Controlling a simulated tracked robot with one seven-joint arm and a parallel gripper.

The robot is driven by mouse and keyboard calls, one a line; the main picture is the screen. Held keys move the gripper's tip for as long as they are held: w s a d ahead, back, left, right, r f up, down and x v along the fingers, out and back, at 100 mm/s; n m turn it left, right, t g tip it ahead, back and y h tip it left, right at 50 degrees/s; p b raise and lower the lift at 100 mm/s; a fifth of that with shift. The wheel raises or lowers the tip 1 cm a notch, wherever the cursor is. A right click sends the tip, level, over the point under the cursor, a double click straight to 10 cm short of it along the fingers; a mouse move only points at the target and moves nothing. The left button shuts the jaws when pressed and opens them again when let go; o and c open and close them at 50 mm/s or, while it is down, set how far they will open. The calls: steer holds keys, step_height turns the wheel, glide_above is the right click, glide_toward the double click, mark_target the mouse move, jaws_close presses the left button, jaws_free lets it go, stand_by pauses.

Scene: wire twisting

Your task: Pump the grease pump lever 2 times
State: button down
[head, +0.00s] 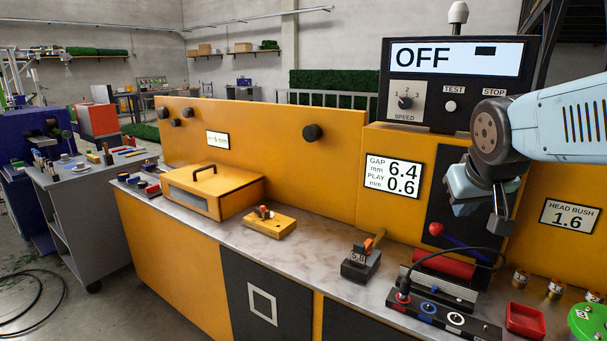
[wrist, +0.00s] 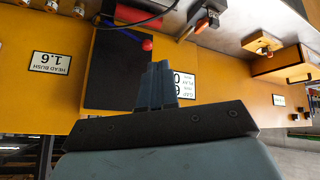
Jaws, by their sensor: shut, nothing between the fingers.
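A lever with a red ball knob (head: 436,229) and a dark blue rod stands out from the black panel of the yellow machine. The rod slopes down to the right, above a red cylinder (head: 443,265). No label marks it as the grease pump lever. The red knob also shows in the wrist view (wrist: 147,44), just beyond my fingers. My gripper (head: 499,222) is shut and empty, pointing down in front of the black panel, to the right of the knob and apart from it. Its closed fingers show in the wrist view (wrist: 157,68).
A control box (head: 425,315) with coloured knobs and a black cable sits below the lever. A red tray (head: 525,319), small brass parts (head: 555,288) and a green round object (head: 588,322) are at the right. A gauge block (head: 361,263) and yellow box (head: 213,190) stand left.

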steer(key=s+a+f+g+y, duration=0.1)
steer(key=s+a+y, duration=0.1)
steer(key=s+a, duration=0.3)
steer(key=shift+s+a+f+g, duration=0.2)
steer(key=shift+s+g, duration=0.1)
steer(key=shift+s, duration=0.9)
steer(key=shift+w+r, duration=0.1)
steer(key=w+d+r+m+g, duration=0.1)
steer(key=w+d+r+m, duration=0.2)
steer(key=w, duration=0.6)
steer(key=m+g, duration=0.4)
steer(key=g, duration=0.1)
glide_above(437, 224)
step_height(437, 224, down, 7)
steer(key=shift+s, duration=0.15)
step_height(437, 224, down, 14)
steer(key=shift+r, duration=0.1)
